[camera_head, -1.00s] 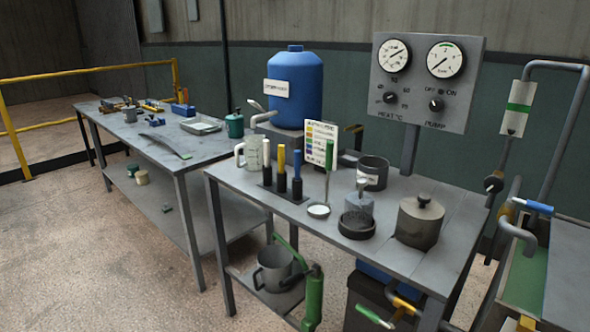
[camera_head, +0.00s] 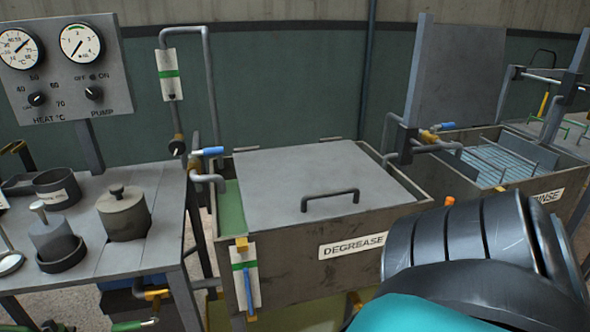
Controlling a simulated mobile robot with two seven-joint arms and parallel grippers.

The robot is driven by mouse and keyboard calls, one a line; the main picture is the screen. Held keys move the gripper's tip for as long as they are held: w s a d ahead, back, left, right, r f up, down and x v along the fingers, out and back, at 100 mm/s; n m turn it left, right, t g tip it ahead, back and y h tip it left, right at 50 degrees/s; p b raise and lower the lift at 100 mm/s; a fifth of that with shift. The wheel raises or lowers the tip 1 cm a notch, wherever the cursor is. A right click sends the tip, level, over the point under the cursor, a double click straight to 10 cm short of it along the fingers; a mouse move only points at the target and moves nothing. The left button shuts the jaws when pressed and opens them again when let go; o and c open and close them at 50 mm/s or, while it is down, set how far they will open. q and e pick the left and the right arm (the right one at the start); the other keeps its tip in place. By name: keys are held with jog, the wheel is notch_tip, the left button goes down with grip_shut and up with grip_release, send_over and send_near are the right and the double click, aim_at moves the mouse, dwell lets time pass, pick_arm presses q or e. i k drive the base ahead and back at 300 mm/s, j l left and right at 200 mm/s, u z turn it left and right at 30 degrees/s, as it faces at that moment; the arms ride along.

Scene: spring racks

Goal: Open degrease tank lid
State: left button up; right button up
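The degrease tank (camera_head: 300,268) stands in the middle of the head view, with a "DEGREASE" label on its front wall. Its flat grey lid (camera_head: 275,180) lies shut over most of the top. A dark bar handle (camera_head: 330,203) is fixed near the lid's front edge. A strip of green shows along the tank's left side beside the lid. A black and teal part of my arm fills the lower right and hides the tank's front right corner. Neither of my grippers is in view.
The rinse tank (camera_head: 553,196) stands at the right with its lid (camera_head: 455,75) raised. A blue-handled valve (camera_head: 208,152) and pipes rise at the degrease tank's left rear. A workbench (camera_head: 95,262) with a lidded pot (camera_head: 123,215) and a gauge panel (camera_head: 63,65) are at the left.

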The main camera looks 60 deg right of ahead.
aim_at(279, 188)
jog(key=z, duration=2)
